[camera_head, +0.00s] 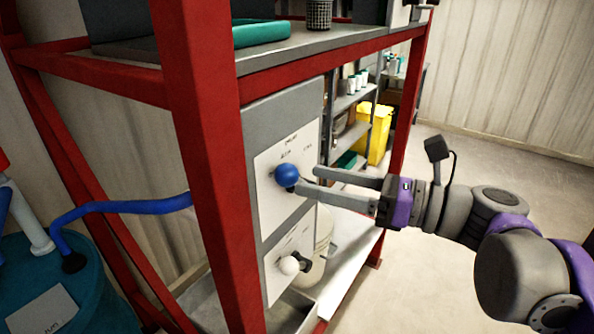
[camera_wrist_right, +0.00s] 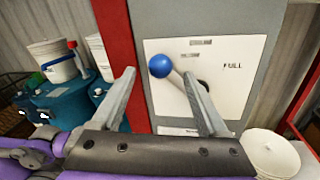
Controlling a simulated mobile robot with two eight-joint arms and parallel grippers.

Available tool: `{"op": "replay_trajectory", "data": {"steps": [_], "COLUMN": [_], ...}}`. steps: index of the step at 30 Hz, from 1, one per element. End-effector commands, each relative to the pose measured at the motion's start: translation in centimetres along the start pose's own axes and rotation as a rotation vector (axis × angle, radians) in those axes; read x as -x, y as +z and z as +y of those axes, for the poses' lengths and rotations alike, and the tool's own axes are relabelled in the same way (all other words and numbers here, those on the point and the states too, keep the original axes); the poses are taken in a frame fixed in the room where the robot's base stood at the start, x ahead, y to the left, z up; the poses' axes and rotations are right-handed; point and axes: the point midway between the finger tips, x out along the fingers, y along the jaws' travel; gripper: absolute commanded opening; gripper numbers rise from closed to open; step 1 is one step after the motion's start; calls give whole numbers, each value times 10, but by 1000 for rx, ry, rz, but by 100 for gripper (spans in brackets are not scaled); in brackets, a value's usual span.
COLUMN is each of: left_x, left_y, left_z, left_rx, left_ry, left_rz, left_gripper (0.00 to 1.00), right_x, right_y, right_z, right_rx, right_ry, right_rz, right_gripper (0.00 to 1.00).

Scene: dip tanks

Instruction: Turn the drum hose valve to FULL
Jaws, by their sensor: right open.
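The valve lever with a blue ball knob (camera_head: 287,174) stands out from a white label plate (camera_head: 270,205) on a grey panel. In the right wrist view, the knob (camera_wrist_right: 160,66) points up and left from its dark pivot (camera_wrist_right: 203,86), away from the word FULL at the plate's right. My right gripper (camera_head: 309,180) is open at the lever, its tips close to the knob. In the wrist view the knob shows between the two fingers, and the right finger overlaps the lever. I cannot tell whether they touch. My left gripper is not in view.
A red rack post (camera_head: 205,150) stands left of the panel. A blue hose (camera_head: 115,207) runs to a teal drum (camera_head: 85,295) at left. A white bucket (camera_wrist_right: 272,150) is at lower right in the wrist view.

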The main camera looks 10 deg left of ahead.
Motion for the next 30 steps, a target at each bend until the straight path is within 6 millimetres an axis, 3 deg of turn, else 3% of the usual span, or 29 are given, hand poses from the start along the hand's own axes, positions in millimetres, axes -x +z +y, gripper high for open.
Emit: {"op": "replay_trajectory", "data": {"steps": [3, 9, 19, 30], "left_x": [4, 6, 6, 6], "left_y": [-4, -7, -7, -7], "left_z": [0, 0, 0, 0], "left_rx": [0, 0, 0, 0], "left_ry": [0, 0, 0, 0], "left_rz": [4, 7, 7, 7], "left_gripper": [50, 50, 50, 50], "right_x": [-22, -41, -44, -44], "right_y": [1, 0, 0, -1], "right_z": [1, 0, 0, 0], "right_rx": [1, 1, 1, 1], "right_ry": [4, 1, -1, 0], "right_rz": [1, 1, 1, 2], "right_gripper": [77, 77, 77, 12]}}
